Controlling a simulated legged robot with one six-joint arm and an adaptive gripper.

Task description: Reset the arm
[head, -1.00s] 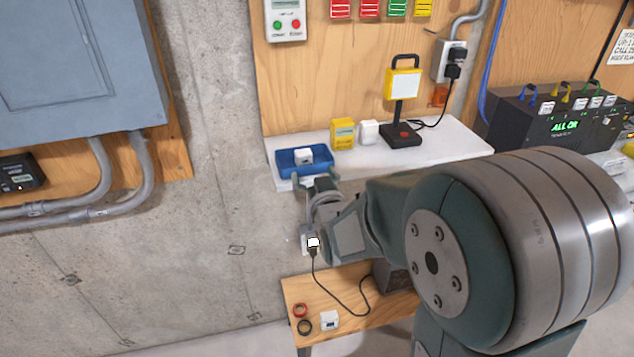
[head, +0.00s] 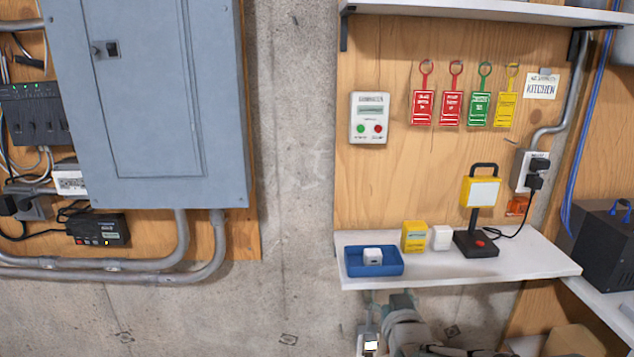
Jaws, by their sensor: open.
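My gripper (head: 386,301) shows at the bottom of the head view, just below the front edge of a white shelf (head: 520,262). It is open, and nothing shows between its fingers. Part of my arm (head: 405,335) runs off the bottom edge of the picture, so most of it is hidden. A blue tray (head: 352,266) with a small white block (head: 372,257) in it sits on the shelf's left end, above my gripper. An outlet with a plug (head: 370,345) shows on the wall beside my wrist, partly cut off.
A yellow box (head: 414,236), a white cube (head: 441,238) and a yellow lamp (head: 480,192) stand on the shelf. Tags (head: 451,95) hang above. A grey electrical panel (head: 150,100) is on the left. The concrete wall (head: 290,180) between is bare.

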